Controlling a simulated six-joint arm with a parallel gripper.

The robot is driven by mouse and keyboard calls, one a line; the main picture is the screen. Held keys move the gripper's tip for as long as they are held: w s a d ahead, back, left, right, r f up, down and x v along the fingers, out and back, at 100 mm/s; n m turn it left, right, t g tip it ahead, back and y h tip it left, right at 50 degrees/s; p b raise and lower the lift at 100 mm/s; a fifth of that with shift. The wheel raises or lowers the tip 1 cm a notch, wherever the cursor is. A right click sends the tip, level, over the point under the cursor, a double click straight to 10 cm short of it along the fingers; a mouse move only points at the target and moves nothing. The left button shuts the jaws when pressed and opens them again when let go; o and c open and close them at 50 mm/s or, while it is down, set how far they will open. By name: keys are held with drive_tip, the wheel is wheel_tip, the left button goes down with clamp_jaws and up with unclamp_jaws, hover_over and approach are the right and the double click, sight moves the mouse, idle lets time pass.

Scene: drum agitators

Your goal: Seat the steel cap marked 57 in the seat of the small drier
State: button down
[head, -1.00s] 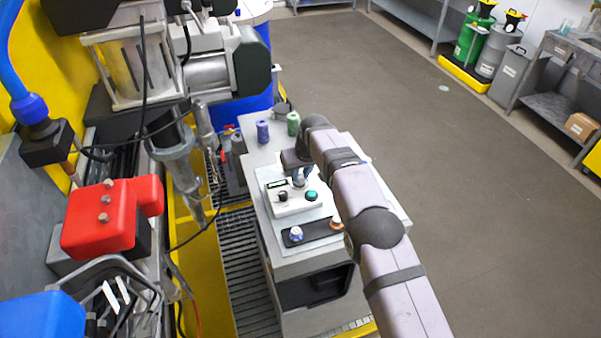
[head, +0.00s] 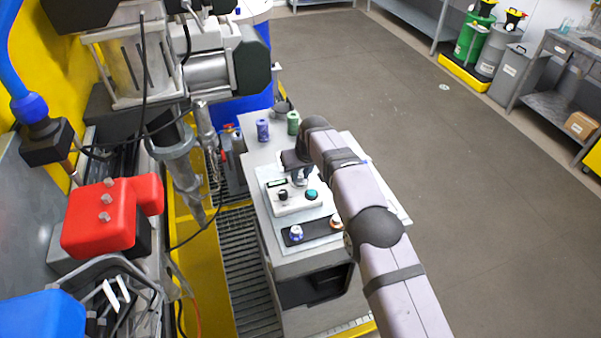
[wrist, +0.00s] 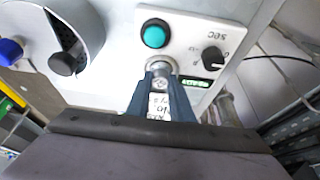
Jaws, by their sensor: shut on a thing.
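The small drier appears to be the white box (head: 296,198) on the grey cabinet, with a teal button (wrist: 153,36), a black knob (wrist: 215,55) and a green-lit display (wrist: 195,84). My gripper (wrist: 161,72) points at its face, beside the button and knob. It is shut on a small round steel piece (wrist: 160,67), which I take to be the cap. No 57 is legible on it. The fingertips hide the seat, so I cannot tell whether the cap touches it. In the head view my gripper (head: 301,178) stands over the box's back edge.
A dark tray (head: 315,234) in front of the box holds a blue-and-white piece (head: 297,232) and an orange-brown one (head: 336,224). A purple cylinder (head: 263,130) and a green one (head: 293,123) stand behind. Machinery with a red housing (head: 105,215) fills the left.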

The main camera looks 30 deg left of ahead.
idle(0.3)
drive_tip(key=c, duration=1.5)
unclamp_jaws()
drive_tip(key=o, duration=0.3)
drive_tip(key=shift+r, duration=0.25)
drive_tip(key=shift+r+p, duration=0.35)
drive_tip(key=shift+r, duration=0.6)
drive_tip(key=shift+r, duration=2.55)
